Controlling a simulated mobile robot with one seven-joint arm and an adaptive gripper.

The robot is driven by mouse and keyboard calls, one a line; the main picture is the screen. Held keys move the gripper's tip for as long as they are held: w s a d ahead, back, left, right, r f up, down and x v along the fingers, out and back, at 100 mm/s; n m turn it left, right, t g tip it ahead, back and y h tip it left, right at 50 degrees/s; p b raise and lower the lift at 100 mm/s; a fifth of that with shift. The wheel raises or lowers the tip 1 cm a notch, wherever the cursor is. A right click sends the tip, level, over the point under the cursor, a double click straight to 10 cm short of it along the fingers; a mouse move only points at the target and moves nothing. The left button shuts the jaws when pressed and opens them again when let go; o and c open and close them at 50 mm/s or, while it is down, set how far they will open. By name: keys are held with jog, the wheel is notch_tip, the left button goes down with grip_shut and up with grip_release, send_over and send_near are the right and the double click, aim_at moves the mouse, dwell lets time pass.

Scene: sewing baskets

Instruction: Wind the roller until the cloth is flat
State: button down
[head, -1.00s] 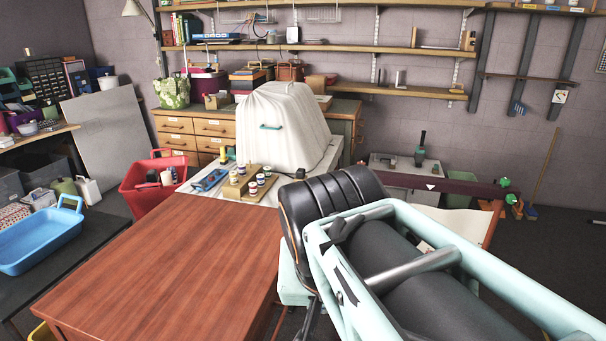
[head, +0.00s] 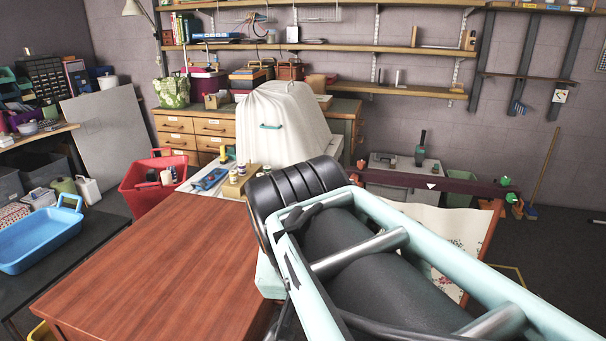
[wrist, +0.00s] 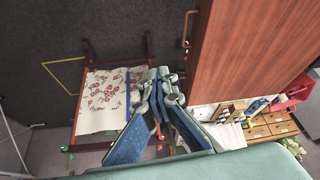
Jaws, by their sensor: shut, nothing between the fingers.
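The cloth (head: 420,218), cream with a red floral print, hangs from a dark maroon roller bar (head: 440,185) right of the table in the head view. Green knobs (head: 504,181) sit at the bar's right end. In the wrist view the cloth (wrist: 98,115) lies within a brown wooden frame (wrist: 150,45). My gripper (wrist: 159,73) is shut and empty, in front of the cloth's right edge in that picture. It does not visibly hold the roller. My arm hides the lower cloth in the head view, where my gripper is out of sight.
A bare wooden table (head: 160,265) stands left of my arm, and its edge (wrist: 193,60) is right of my gripper in the wrist view. A white-draped shape (head: 285,130) and a red tub (head: 150,185) stand behind it. Dark floor is open beyond the frame.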

jog(key=shift+w+a, duration=0.2)
jog(key=shift+a, duration=0.5)
dwell(0.3)
jog(key=c, duration=1.8)
grip_release()
jog(key=shift+r, duration=0.1)
notch_tip(320, 180, up, 6)
jog(key=p, duration=0.4)
jog(key=s+d+f+n, duration=0.1)
jog(key=s+d+f, duration=0.1)
jog(key=d, duration=0.4)
jog(key=s+d+f, duration=0.2)
jog(key=d, duration=0.3)
notch_tip(320, 180, up, 16)
jog(key=p, duration=1.5)
jog(key=shift+w+n+y+p, duration=0.2)
jog(key=shift+n+y+p, duration=0.1)
jog(key=shift+y, duration=0.1)
